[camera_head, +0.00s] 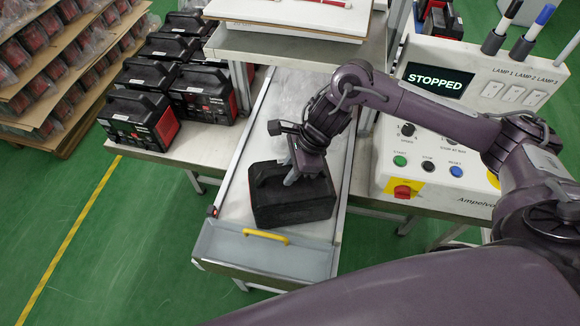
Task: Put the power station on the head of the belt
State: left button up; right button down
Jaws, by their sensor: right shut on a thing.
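A black power station (293,207) sits on, or just above, the near end of the belt (235,195), a pale strip between metal rails; I cannot tell whether it touches. My right gripper (306,172) reaches down from above and is shut on the power station at its top handle, which the fingers partly hide. Several other black and red power stations (142,118) stand in rows on the table to the left. My left gripper is not in view.
A control box (430,135) with a "STOPPED" screen stands right of the belt. A clear panel with a yellow handle (265,235) closes the belt's near end. A white shelf (290,45) overhangs the belt's far part. Racks of wrapped parts (60,60) stand at left.

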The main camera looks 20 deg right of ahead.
jog(key=shift+w+a+r, duration=0.1)
jog(key=shift+w, duration=0.05)
jog(key=c, duration=1.5)
grip_release()
jog(key=o, duration=0.3)
jog(key=shift+s, duration=0.25)
jog(key=shift+w+d+r, duration=0.1)
jog(key=shift+d+r, duration=0.1)
jog(key=b+v, duration=0.1)
jog(key=v, duration=1)
jog(key=shift+r, duration=0.2)
jog(key=shift+d, duration=0.15)
